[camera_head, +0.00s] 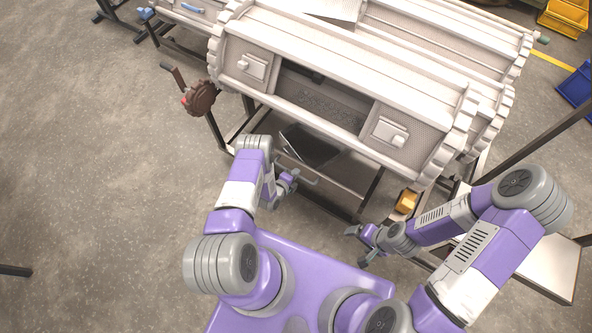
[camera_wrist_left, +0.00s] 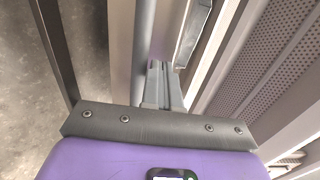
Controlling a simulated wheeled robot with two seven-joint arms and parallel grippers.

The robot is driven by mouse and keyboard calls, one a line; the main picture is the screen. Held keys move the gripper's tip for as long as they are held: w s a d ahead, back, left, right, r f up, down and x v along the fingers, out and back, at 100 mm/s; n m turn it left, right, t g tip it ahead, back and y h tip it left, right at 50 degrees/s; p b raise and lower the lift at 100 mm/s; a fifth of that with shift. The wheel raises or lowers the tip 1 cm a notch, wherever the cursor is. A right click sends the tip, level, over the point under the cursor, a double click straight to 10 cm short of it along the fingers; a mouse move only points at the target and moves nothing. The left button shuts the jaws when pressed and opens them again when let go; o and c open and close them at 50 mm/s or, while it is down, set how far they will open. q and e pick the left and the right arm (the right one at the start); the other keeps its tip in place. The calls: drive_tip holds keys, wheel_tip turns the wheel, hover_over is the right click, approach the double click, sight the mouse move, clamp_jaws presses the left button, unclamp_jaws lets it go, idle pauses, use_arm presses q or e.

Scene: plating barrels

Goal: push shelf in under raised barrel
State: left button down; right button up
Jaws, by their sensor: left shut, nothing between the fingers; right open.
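The white barrel (camera_head: 335,55) lies across its frame, with an opening (camera_head: 320,103) in its near side between two latched panels. A dark flat shelf (camera_head: 312,147) shows below the barrel's near edge, partly under it; its far part is hidden. My left gripper (camera_head: 292,180) is in front of the shelf, near its front edge; whether it touches cannot be told. In the left wrist view its fingers (camera_wrist_left: 162,85) are shut and empty, beside a metal edge (camera_wrist_left: 192,35). My right gripper (camera_head: 360,246) is open and empty, lower right of the barrel.
A brown round part with a handle (camera_head: 199,98) sits left of the barrel. Dark frame rails (camera_head: 330,204) run below it. A yellow block (camera_head: 406,202) is near my right arm. A pale table (camera_head: 548,264) is at right.

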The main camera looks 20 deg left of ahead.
use_arm(q)
drive_tip(key=p+v, duration=0.4)
drive_tip(key=v, duration=0.7)
drive_tip(key=shift+s+f, duration=0.3)
drive_tip(key=shift+s, duration=0.05)
drive_tip(key=shift+a, duration=0.15)
drive_tip(key=s+d+r+n+g+h, duration=0.1)
drive_tip(key=s+d+r+n+g, duration=0.4)
drive_tip(key=r+n, duration=0.4)
drive_tip(key=s+d+r+n+g+h, duration=0.1)
drive_tip(key=s+d+r+n+g, duration=0.5)
drive_tip(key=n, duration=0.7)
wheel_tip(320, 180, up, 3)
drive_tip(key=shift+d+f+n, duration=0.1)
drive_tip(key=shift+d+n, duration=0.2)
drive_tip(key=shift+d, duration=0.9)
